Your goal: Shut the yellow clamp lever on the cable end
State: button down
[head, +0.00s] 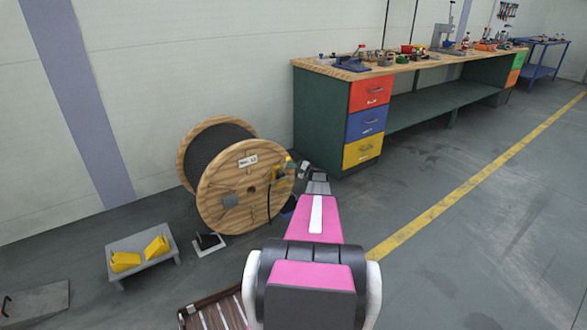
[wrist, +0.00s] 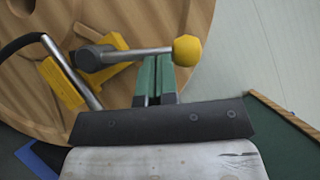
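The yellow clamp (head: 278,174) is on the front face of the wooden cable reel (head: 232,203). In the wrist view, the yellow clamp body (wrist: 62,84) sits against the wood. Its grey lever (wrist: 140,51) sticks out to the right and ends in a yellow ball knob (wrist: 187,51). A black cable end (wrist: 22,44) runs in at the left. My gripper (wrist: 156,64) has its green fingers side by side, seemingly shut. Their tips are at the lever's lower edge, left of the knob; I cannot tell whether they touch it. In the head view my arm partly hides this area.
A workbench (head: 362,72) with coloured drawers stands right of the reel. A small grey stand (head: 146,262) with yellow blocks (head: 157,246) is at the left. A slatted wooden pallet (head: 212,312) lies near my base. The floor at the right is clear.

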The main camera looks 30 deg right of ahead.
jog(key=a+n, duration=0.1)
jog(key=a+r+n+g, duration=0.1)
jog(key=n+g, duration=0.1)
jog(key=shift+s+a+r+h, duration=0.1)
jog(key=shift+a+r+h, duration=0.2)
jog(key=shift+a, duration=0.2)
dwell(0.5)
jog(key=w+d+v, duration=0.1)
jog(key=d+v, duration=0.1)
jog(key=v, duration=1.1)
jog(key=shift+w+r, duration=0.35)
jog(key=shift+w, duration=0.05)
jog(key=shift+d, duration=0.1)
